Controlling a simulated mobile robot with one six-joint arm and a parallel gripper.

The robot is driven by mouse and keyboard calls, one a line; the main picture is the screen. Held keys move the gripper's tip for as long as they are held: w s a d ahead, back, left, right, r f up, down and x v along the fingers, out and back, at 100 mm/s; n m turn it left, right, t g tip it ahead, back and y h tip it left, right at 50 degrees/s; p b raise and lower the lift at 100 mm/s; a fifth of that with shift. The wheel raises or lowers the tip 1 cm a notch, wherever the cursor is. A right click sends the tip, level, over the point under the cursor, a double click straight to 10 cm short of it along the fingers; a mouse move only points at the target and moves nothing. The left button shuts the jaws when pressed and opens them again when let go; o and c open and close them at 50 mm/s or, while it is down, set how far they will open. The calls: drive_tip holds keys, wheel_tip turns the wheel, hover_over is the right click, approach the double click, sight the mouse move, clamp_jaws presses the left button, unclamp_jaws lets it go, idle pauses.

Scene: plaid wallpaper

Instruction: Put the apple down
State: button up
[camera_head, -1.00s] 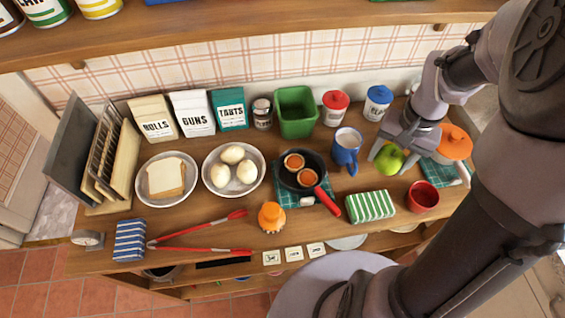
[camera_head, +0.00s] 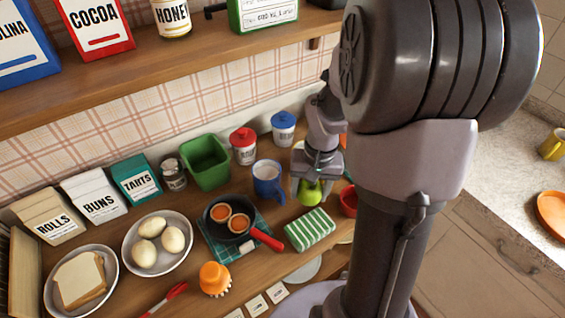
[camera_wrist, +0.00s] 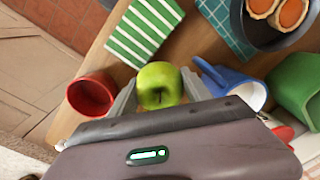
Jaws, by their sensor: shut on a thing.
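The green apple (camera_wrist: 160,85) is between the two fingers of my gripper (camera_wrist: 158,98) in the wrist view. My gripper is shut on it. In the head view the apple (camera_head: 311,191) shows below my gripper (camera_head: 314,184), over the right part of the wooden counter, right of the blue mug (camera_head: 268,183). My arm hides part of the counter there. I cannot tell whether the apple touches the counter.
A red cup (camera_wrist: 92,94) and the blue mug (camera_wrist: 236,85) stand on either side of the apple. A green-striped cloth (camera_head: 310,229) and a pan (camera_head: 230,218) on a teal cloth lie nearby. Bare wood shows between the striped cloth and the mug.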

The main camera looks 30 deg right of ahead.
sight(307, 196)
drive_tip(key=shift+w+d+f, duration=0.1)
drive_tip(key=shift+w+d, duration=0.15)
drive_tip(key=shift+w, duration=0.2)
drive_tip(key=shift+w+f+b, duration=0.1)
drive_tip(key=shift+f+b, duration=1)
drive_tip(key=shift+f, duration=0.55)
drive_tip(key=shift+f, duration=0.2)
drive_tip(key=o, duration=1.5)
